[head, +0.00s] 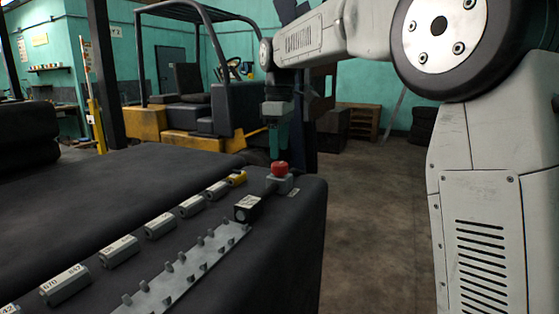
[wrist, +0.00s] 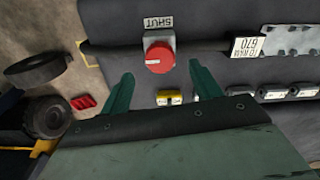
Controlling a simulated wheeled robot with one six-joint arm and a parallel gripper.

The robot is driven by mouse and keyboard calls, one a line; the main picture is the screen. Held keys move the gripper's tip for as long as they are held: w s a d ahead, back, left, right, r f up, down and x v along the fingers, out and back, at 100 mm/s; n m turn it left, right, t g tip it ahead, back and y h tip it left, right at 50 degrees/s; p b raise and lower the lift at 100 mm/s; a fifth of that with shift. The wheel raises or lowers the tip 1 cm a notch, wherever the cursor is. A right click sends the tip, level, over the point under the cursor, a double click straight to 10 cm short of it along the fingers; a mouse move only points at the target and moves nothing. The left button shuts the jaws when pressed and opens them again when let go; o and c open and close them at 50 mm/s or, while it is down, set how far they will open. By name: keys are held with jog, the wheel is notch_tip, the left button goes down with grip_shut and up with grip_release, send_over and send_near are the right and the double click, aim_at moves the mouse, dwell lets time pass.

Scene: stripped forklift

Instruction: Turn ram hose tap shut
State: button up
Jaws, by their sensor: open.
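The tap has a round red knob (head: 280,169) on a small grey body (head: 278,184), at the far right corner of a dark padded surface. In the wrist view the red knob (wrist: 159,57) shows face on, with a pale mark on it. A label reading SHUT (wrist: 158,21), upside down, lies beside the body. My gripper (head: 278,150) hangs above the knob in the head view. Its green fingers (wrist: 160,70) are open, with tips on either side of the knob's lower part in the wrist view. I see no contact; the exact height gap is unclear.
A yellow block (head: 237,178) and several grey tagged blocks (head: 120,251) line the surface beside a studded metal strip (head: 195,266). A yellow forklift (head: 185,140) stands behind. Floor at right is clear.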

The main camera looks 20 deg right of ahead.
aim_at(280, 164)
jog(key=shift+f, duration=2.25)
jog(key=c, duration=1)
